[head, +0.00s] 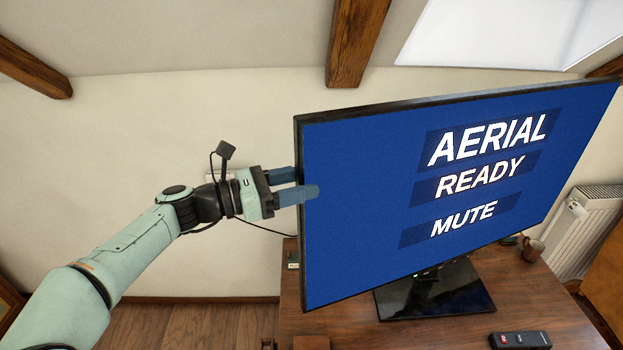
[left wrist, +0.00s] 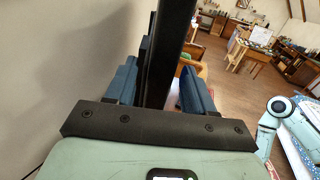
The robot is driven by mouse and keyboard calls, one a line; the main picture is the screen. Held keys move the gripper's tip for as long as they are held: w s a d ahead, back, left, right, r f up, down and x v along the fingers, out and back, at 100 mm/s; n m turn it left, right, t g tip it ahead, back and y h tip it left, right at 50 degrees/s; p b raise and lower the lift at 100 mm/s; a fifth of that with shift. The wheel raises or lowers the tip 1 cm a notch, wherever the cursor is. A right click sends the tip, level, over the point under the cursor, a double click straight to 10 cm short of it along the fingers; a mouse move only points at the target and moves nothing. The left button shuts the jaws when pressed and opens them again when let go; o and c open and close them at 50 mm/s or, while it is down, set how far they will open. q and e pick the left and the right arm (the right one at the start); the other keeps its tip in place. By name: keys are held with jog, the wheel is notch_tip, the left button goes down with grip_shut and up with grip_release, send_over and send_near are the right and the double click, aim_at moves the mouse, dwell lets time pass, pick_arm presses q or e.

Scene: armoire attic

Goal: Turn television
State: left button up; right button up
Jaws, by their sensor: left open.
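The television (head: 370,200) stands on a black base (head: 435,292) on a wooden desk, its blue screen reading AERIAL, READY and MUTE. It is turned at an angle to me. My left gripper (head: 306,181) is at the left edge of the television, one finger in front of the screen and the other partly hidden by the edge. In the left wrist view the dark television edge (left wrist: 172,55) runs between the two open blue fingers, with a gap visible beside the right finger. Whether either finger touches is unclear. My right gripper is not in view.
The wooden desk (head: 335,315) carries a black remote (head: 520,341) at the front and a mug (head: 533,250) at the right. A white radiator (head: 588,225) stands on the right. A cable runs along the wall behind the television. Space left of the television is open.

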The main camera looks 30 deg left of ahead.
pick_arm(q)
jog(key=shift+x, duration=1.4)
grip_shut()
jog(key=shift+a, duration=0.15)
